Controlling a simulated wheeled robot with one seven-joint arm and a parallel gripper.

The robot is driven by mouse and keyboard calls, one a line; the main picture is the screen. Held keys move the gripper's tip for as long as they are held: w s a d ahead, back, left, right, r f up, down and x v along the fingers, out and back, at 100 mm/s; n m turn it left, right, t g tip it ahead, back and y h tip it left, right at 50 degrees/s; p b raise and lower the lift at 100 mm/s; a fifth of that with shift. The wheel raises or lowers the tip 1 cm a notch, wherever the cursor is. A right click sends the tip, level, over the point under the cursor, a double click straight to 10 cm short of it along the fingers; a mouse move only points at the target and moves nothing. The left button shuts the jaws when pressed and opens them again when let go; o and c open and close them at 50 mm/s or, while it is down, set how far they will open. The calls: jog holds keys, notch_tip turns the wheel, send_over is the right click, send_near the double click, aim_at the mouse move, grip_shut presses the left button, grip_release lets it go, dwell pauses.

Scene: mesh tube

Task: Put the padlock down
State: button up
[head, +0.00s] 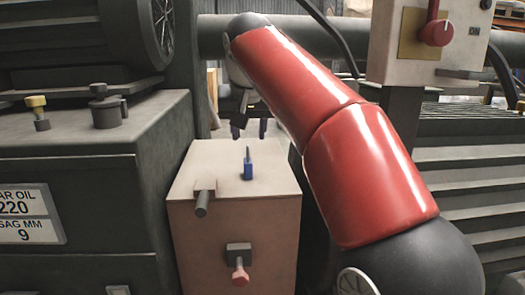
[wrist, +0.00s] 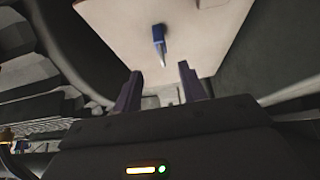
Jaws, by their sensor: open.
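A small blue padlock (head: 248,170) with a grey shackle stands on the top of a pale box (head: 210,165). It also shows in the wrist view (wrist: 159,40), on the pale box top (wrist: 205,45). My gripper (head: 249,130) is behind and above the padlock in the head view, with its dark fingertips pointing down. In the wrist view its two purple-grey fingers (wrist: 160,82) are apart with nothing between them. The padlock lies beyond the fingertips there, clear of both fingers. Part of my gripper is hidden behind my red arm in the head view.
A lever handle (head: 203,195) and a red-knobbed fitting (head: 239,262) stick out from the box front. A dark machine (head: 75,170) with yellow and grey caps stands close on the left. A panel with a red switch (head: 437,32) hangs at upper right. The box top around the padlock is clear.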

jog(key=shift+s, duration=0.15)
jog(key=s+d+f, duration=0.4)
jog(key=s+f, duration=0.5)
jog(key=s+d+f+g, duration=0.1)
jog(key=s+d+f, duration=0.3)
jog(key=s+f, duration=0.5)
jog(key=s+d+f, duration=0.5)
jog(key=s+f, duration=0.4)
jog(key=s, duration=0.1)
notch_tip(320, 180, up, 8)
jog(key=p, duration=0.7)
jog(key=shift+w+a+r+p, duration=0.15)
jog(key=shift+p, duration=0.25)
